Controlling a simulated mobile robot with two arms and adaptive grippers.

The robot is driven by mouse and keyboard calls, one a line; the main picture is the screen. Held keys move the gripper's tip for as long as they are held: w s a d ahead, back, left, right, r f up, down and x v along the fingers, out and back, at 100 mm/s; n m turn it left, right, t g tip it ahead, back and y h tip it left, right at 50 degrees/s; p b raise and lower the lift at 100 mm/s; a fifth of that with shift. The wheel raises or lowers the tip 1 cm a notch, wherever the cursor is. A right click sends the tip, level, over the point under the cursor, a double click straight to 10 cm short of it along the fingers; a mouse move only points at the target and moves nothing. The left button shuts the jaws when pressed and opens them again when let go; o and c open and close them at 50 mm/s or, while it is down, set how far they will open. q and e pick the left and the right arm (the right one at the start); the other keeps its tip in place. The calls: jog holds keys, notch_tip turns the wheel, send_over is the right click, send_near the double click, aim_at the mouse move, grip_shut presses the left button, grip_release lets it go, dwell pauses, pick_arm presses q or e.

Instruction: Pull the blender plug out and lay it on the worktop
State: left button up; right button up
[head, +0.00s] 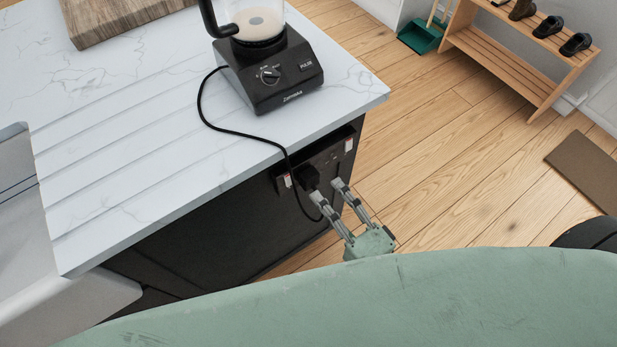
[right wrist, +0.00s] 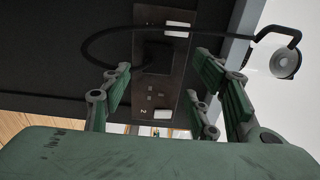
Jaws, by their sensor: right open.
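The black blender plug (head: 308,176) sits in the socket panel (head: 325,162) on the dark side of the counter, below the worktop edge. In the right wrist view the plug (right wrist: 158,57) is a dark block on the panel (right wrist: 165,90). The black cord (head: 241,133) runs from the blender (head: 267,76) over the worktop (head: 150,130) edge to the plug. My right gripper (head: 328,190) is open in front of the panel, its fingers on either side of the plug and apart from each other. Whether they touch it is unclear. My left gripper is not in view.
A wooden board (head: 115,18) lies at the worktop's back left. A white sink (head: 20,180) is at the left. The worktop left of the blender is bare. A wooden shoe rack (head: 515,55) and a green dustpan (head: 421,37) stand across the floor.

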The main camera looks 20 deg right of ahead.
aim_at(313, 184)
jog(key=shift+x, duration=3.05)
jog(key=shift+f, duration=0.2)
jog(key=shift+c, duration=0.6)
grip_shut()
jog(key=shift+s, duration=0.1)
jog(key=shift+s+p, duration=0.15)
jog(key=shift+p, duration=0.15)
